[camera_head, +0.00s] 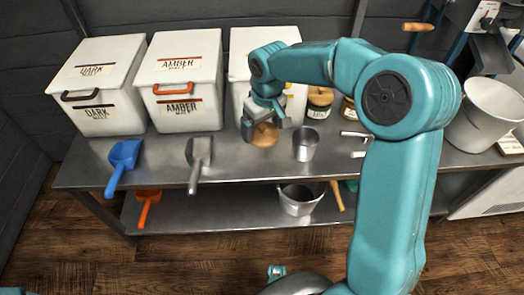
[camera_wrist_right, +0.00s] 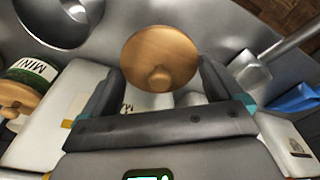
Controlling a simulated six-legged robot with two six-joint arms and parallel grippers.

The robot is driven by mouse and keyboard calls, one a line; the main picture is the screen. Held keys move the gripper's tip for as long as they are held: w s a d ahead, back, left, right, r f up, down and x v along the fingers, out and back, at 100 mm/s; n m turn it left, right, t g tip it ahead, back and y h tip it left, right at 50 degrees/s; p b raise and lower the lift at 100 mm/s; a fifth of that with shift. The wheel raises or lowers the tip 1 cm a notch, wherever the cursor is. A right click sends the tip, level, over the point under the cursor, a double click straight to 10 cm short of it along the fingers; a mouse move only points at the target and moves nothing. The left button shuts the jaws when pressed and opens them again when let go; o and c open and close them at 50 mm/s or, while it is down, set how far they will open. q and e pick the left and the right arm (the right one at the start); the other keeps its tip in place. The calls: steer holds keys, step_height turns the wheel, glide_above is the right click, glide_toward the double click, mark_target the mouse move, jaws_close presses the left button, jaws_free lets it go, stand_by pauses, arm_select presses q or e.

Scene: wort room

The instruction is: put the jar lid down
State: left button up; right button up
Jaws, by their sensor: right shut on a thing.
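A round, light wooden jar lid with a small knob (camera_head: 264,136) is held by my right gripper (camera_head: 265,123) over the steel table, in front of the white bins. In the right wrist view the lid (camera_wrist_right: 160,50) sits between the two dark fingers of the gripper (camera_wrist_right: 158,82), its knob toward the camera. The gripper is shut on it. I cannot tell whether the lid touches the table top (camera_head: 230,158).
A steel cup (camera_head: 306,145) stands just right of the lid. A steel scoop (camera_head: 198,158) and a blue scoop (camera_head: 123,160) lie to the left. A wooden-lidded jar (camera_head: 319,102) stands behind the cup. Bare table lies between the steel scoop and the lid.

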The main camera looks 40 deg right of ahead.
mark_target(264, 129)
step_height(264, 129, down, 3)
steer(key=shift+b, duration=0.3)
step_height(264, 129, down, 5)
steer(key=shift+f+b, duration=0.1)
steer(key=shift+b, duration=0.8)
steer(key=shift+f, duration=0.1)
steer(key=o, duration=0.7)
steer(key=shift+c, duration=0.2)
steer(key=shift+r, duration=0.55)
steer(key=r+p, duration=0.1)
steer(key=r, duration=0.2)
steer(key=s+r+p, duration=0.1)
steer(key=r, duration=0.3)
steer(key=r+p, duration=0.2)
steer(key=r, duration=0.2)
steer(key=shift+s+r, duration=0.1)
steer(key=shift+s, duration=0.1)
